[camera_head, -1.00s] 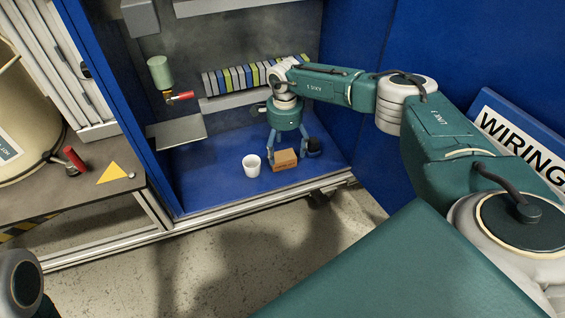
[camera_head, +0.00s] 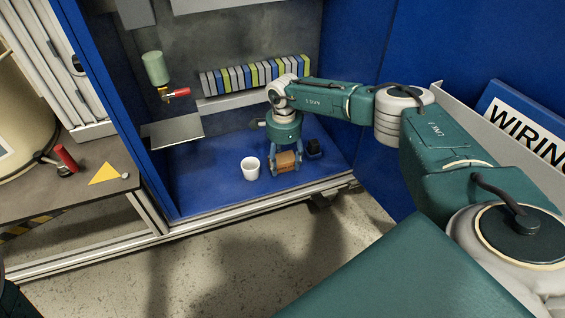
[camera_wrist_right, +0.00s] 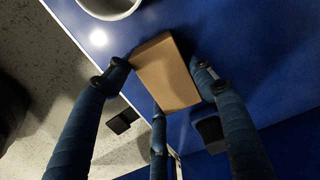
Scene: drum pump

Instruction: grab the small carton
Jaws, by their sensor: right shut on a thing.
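The small brown carton (camera_head: 287,162) is on the blue floor of the open cabinet, to the right of the white cup. My right gripper (camera_head: 286,166) reaches down from above and is shut on the carton, with fingers on both sides of it. In the right wrist view the carton (camera_wrist_right: 165,75) sits between the blue fingers of the right gripper (camera_wrist_right: 165,83). I cannot tell whether the carton is lifted off the floor. My left gripper is not in view.
A white cup (camera_head: 250,168) stands close to the left of the carton. A small black object (camera_head: 313,148) lies close to its right. Several coloured binders (camera_head: 250,77) stand on a shelf behind. A grey side shelf (camera_head: 172,131) is at the left.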

